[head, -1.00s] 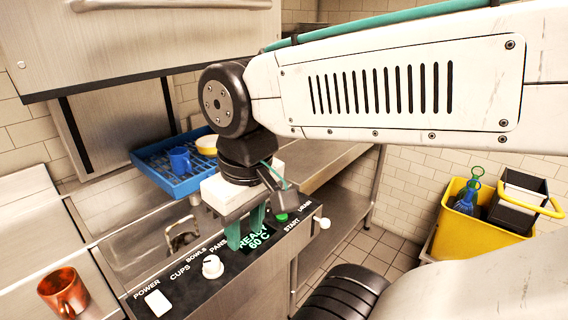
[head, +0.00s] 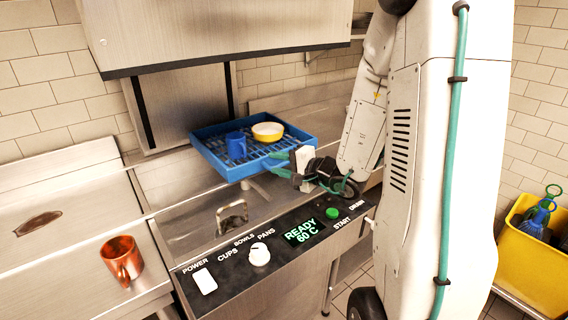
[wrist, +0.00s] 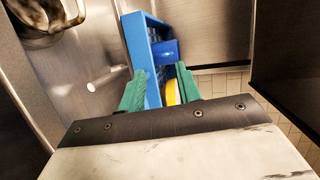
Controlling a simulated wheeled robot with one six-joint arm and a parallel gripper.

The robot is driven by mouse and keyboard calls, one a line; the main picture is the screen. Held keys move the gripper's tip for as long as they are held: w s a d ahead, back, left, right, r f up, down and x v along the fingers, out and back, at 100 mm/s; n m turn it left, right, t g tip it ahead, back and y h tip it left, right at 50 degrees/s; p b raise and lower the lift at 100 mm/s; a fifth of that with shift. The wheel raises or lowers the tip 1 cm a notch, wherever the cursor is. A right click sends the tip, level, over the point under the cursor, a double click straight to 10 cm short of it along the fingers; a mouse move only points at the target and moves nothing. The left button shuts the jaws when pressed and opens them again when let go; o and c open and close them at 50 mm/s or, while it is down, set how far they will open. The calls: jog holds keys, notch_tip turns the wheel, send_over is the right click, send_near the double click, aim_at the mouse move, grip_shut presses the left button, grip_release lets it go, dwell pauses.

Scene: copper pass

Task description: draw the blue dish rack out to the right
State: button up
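The blue dish rack (head: 222,166) sits under the raised steel hood, with a blue mug (head: 236,145) and a yellow bowl with a white inside (head: 268,131) in it. My gripper (head: 272,162) is at the rack's front right side, its green fingers pointing left towards it. In the wrist view the fingers of my gripper (wrist: 160,76) are spread apart. The blue rack (wrist: 137,40) shows between and beyond them, with part of the blue mug (wrist: 165,50) and a yellow edge of the bowl (wrist: 172,93). I cannot tell whether a finger touches the rack.
The black control panel (head: 262,250) with its knob and buttons runs in front of the rack. A steel hood (head: 200,35) hangs above. A copper mug (head: 122,262) stands on the left counter.

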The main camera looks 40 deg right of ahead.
aim_at(288, 163)
jog(key=d+f+m+h, duration=0.3)
jog(key=d+f+h, duration=0.2)
jog(key=d, duration=0.3)
jog(key=x, duration=0.7)
jog(key=shift+w+a+r, duration=0.2)
jog(key=shift+w+r, duration=0.05)
jog(key=shift+r, duration=0.05)
grip_shut()
